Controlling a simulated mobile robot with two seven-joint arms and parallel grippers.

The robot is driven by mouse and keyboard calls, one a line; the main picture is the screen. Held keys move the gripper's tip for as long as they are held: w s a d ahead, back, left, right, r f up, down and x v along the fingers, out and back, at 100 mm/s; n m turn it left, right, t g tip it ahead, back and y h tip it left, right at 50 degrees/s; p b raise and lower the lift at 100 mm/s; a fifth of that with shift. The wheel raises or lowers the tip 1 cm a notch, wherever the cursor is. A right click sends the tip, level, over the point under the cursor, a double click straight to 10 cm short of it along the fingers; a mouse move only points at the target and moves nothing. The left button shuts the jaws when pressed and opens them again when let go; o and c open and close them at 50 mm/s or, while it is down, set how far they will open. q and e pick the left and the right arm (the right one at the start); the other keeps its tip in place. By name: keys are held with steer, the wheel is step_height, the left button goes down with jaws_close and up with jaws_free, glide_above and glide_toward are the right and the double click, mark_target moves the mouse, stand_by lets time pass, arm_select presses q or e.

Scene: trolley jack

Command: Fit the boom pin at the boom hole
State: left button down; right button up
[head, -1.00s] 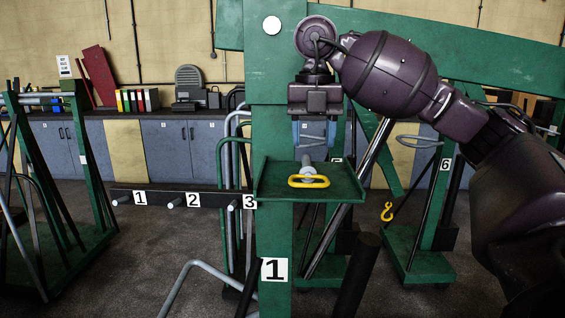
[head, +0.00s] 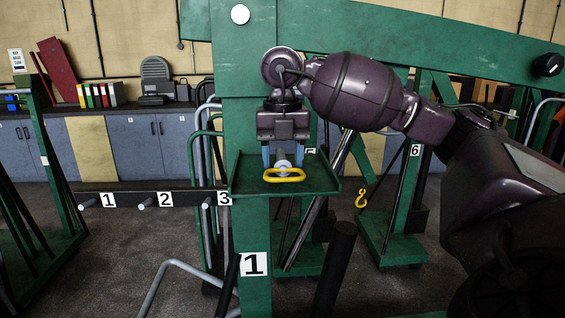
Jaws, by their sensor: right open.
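The boom pin (head: 285,174), grey with a yellow loop handle, lies on a small green tray (head: 240,184) fixed to the front of the green post marked 1. My right gripper (head: 283,160) is open and points down, just over the pin. Its blue fingertips stand either side of the grey part, with the yellow loop nearer me. Whether they touch the pin I cannot tell. The green boom (head: 440,40) runs from the post top to the right. A white disc (head: 240,14) shows on the post and a black round fitting (head: 547,65) on the boom; I cannot tell which marks the boom hole. My left gripper is out of view.
A dark rail with pegs numbered 1 to 3 (head: 150,199) lies left of the post. A grey bent handle (head: 180,268) and black bars stand in front. A yellow hook (head: 361,198) hangs at right, before another green frame. Open floor shows at lower left.

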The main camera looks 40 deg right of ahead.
steer(key=shift+f, duration=0.4)
steer(key=shift+r, duration=0.1)
jaws_close()
